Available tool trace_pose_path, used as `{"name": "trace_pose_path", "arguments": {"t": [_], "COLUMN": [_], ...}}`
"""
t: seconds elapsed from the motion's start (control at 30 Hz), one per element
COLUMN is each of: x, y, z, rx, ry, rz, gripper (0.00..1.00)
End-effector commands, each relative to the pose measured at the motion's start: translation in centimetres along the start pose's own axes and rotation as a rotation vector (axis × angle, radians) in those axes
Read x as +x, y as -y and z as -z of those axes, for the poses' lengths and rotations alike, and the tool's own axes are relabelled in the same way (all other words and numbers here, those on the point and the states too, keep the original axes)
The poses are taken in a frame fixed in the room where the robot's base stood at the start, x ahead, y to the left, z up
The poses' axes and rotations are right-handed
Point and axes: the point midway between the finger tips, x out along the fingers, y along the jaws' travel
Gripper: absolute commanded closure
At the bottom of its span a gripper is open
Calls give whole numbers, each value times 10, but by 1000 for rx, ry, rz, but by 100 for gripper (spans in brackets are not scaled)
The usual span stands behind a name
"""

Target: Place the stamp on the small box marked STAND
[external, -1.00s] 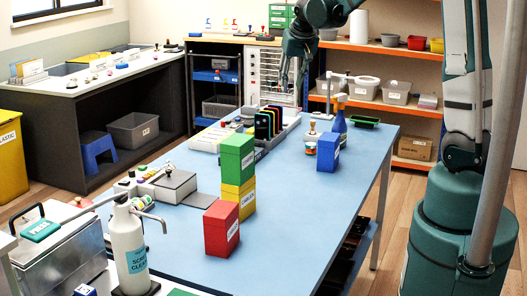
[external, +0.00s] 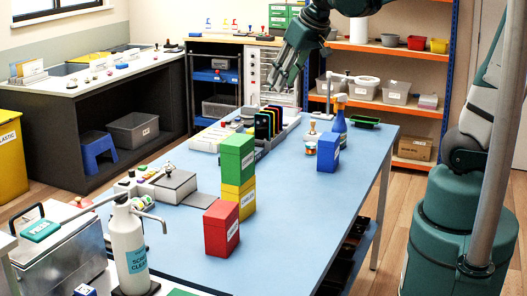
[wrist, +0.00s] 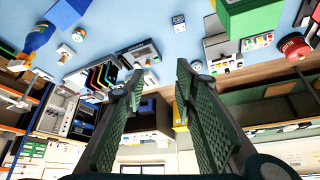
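My gripper (external: 278,84) is in the air above the far end of the blue table, tilted down to the left. In the wrist view my gripper (wrist: 160,72) has its two fingers apart with nothing between them. A small stamp-like piece with a wooden handle (external: 312,128) stands beside the spray bottle; it appears also in the wrist view (wrist: 63,55). A small white block with a dark mark (wrist: 179,22) lies on the table in the wrist view. I cannot read STAND on any box, so I cannot tell which one it is.
A blue box (external: 328,152) and a spray bottle (external: 339,122) stand at the right. A phone rack (external: 266,124) is at the back. The table (external: 300,220) is clear at front right.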

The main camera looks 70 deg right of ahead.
Motion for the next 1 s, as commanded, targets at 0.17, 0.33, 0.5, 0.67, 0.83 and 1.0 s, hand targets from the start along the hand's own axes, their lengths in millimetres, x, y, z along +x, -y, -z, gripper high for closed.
{"name": "trace_pose_path", "arguments": {"t": [0.17,0.33,0.5,0.67,0.83,1.0], "x": [-21,-38,-53,-64,-74,-79], "y": [27,48,66,80,92,98], "z": [-33,-64,-96,-127,-158,-178], "rx": [-70,-134,-198,-257,-315,-354], "ry": [-15,-29,-45,-58,-74,-83], "rz": [40,76,112,146,180,203], "gripper": [72,72,72,72,72,72]}}
